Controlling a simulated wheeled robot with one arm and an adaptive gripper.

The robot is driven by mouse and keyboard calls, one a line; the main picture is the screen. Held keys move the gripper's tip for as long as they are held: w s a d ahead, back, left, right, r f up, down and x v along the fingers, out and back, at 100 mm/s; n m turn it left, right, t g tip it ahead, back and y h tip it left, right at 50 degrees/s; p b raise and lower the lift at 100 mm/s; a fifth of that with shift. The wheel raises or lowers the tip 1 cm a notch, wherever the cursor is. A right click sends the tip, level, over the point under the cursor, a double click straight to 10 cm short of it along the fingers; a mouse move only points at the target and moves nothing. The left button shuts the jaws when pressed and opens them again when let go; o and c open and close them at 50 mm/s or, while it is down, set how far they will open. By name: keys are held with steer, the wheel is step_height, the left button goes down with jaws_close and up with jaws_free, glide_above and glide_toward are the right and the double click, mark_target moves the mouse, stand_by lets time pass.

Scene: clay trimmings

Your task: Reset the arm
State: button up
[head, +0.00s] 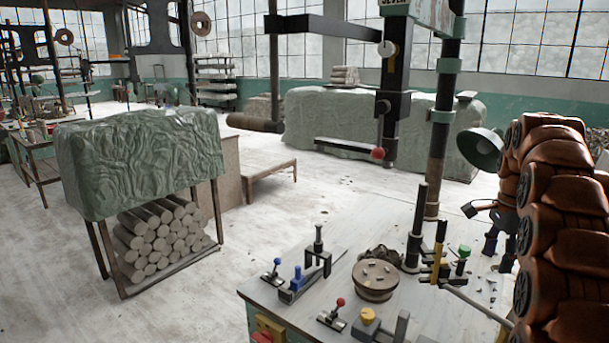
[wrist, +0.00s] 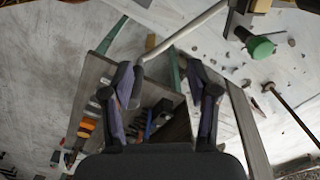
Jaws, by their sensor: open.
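My gripper (head: 480,226) is at the right of the head view, beside the reddish-brown segmented arm. It hangs beyond the workbench's right side. In the wrist view, the two fingers of my gripper (wrist: 162,82) stand well apart, with nothing held between them. Past the fingers is a rack or shelf with tools, seen from above. A dark heap of clay trimmings (head: 381,254) lies on the workbench (head: 345,250), behind a round brown disc (head: 375,281) with small pale bits on it. My gripper is apart from both.
The bench carries levers with blue and red knobs (head: 339,302) and a black upright post (head: 417,225). A green lamp (head: 486,148) hangs near my gripper. A green-covered stand (head: 140,160) over stacked clay rolls is at left. Open floor (head: 300,215) lies between.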

steer(key=s+a+f+n+g, duration=0.1)
steer(key=s+a+n, duration=0.8)
steer(key=s+a, duration=0.75)
steer(key=s+a+f+n, duration=0.3)
steer(key=s, duration=0.4)
steer(key=s+a+f+n, duration=0.3)
steer(key=s, duration=0.4)
steer(key=s+a+f+n, duration=0.2)
steer(key=s+f+n, duration=0.1)
steer(key=s, duration=0.4)
steer(key=shift+a+f+g+p, duration=0.2)
steer(key=shift+a+g+p, duration=0.1)
steer(key=shift+a+g, duration=0.1)
